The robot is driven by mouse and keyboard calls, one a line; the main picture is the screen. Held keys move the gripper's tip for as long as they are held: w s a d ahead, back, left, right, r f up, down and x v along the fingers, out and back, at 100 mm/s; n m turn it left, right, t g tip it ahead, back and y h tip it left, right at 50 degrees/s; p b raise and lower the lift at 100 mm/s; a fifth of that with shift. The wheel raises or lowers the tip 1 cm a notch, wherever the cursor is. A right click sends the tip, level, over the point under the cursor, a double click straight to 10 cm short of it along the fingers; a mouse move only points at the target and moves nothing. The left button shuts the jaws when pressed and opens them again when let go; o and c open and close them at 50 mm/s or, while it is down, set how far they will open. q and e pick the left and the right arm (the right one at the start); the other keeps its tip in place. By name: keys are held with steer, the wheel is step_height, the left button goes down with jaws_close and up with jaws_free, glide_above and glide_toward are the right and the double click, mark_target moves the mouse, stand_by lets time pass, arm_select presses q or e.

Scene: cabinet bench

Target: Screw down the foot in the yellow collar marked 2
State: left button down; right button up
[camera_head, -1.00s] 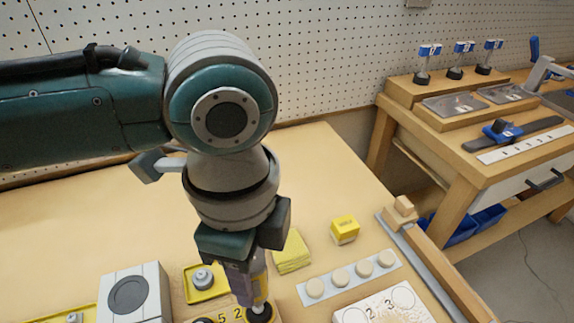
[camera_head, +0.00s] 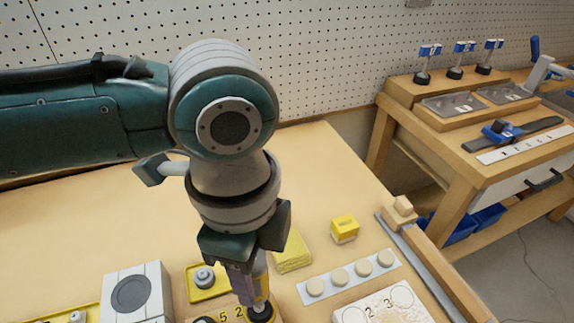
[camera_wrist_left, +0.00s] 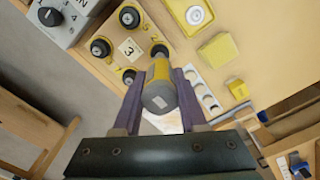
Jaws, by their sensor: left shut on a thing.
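My left gripper (camera_head: 245,283) is shut on a yellow and grey driver-like tool (camera_head: 262,278). In the left wrist view the tool (camera_wrist_left: 160,86) stands between the two purple-grey fingers. Its far end is at a black round foot (camera_wrist_left: 160,50) on a wooden board (camera_wrist_left: 114,33); the contact itself is hidden. In the head view this foot (camera_head: 260,313) is beside the mark 2 (camera_head: 238,312). The yellow collar around it is mostly hidden. Several other black feet surround a plate marked 3 (camera_wrist_left: 130,48). My right gripper is not in view.
A grey box with a dial (camera_head: 135,292) stands left of the board. A yellow tray with a metal part (camera_head: 206,281), a yellow pad (camera_head: 292,252) and a yellow block (camera_head: 344,229) lie behind. A strip of pale discs (camera_head: 350,275) is at right. The back left bench is clear.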

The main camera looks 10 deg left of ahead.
arm_select(q)
steer(key=shift+f, duration=0.3)
stand_by(0.6)
stand_by(0.5)
steer(key=shift+f+p, duration=0.35)
steer(key=shift+p, duration=0.55)
stand_by(1.5)
steer(key=shift+r, duration=0.1)
step_height(320, 180, up, 6)
steer(key=p, duration=0.6)
steer(key=shift+p, duration=0.3)
